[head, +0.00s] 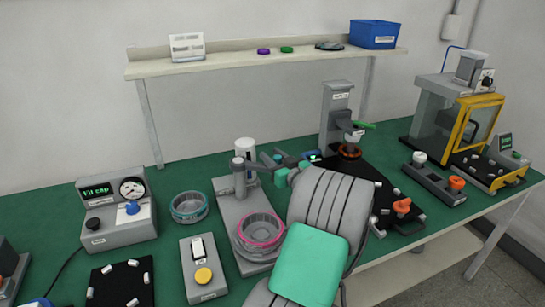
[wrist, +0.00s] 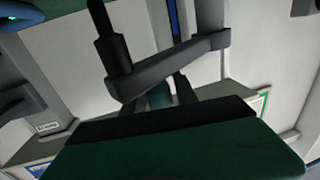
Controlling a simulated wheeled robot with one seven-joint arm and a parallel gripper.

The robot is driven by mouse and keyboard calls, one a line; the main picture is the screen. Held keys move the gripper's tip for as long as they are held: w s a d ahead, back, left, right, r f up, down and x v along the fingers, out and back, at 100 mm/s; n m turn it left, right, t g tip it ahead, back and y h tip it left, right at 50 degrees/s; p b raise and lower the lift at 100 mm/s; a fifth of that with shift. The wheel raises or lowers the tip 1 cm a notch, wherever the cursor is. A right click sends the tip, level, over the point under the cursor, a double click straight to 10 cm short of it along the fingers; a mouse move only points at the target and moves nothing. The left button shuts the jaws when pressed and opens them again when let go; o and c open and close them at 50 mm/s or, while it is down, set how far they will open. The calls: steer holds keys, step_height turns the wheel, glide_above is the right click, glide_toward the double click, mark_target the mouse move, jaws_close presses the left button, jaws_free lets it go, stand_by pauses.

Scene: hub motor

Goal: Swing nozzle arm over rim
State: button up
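The nozzle arm (head: 257,166) is a grey bar that reaches right from an upright post (head: 239,178) on a grey base plate. The cup with the pink rim (head: 261,230) stands on the front of that plate, and the bar is behind it, not over it. In the wrist view the nozzle arm (wrist: 170,66) crosses just beyond my fingertips, with a dark upright nozzle (wrist: 106,45) at its left end. My gripper (wrist: 162,95) has its two dark fingers apart; it shows small beside the bar in the head view (head: 278,160). I cannot tell whether they touch.
My own grey arm hides the area right of the cup. A teal-rimmed dish (head: 189,207) and a switch box (head: 204,268) stand to the left. A press on a black mat (head: 375,190) is to the right. A shelf (head: 230,60) runs behind.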

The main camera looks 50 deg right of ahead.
jaws_close()
stand_by(1.1)
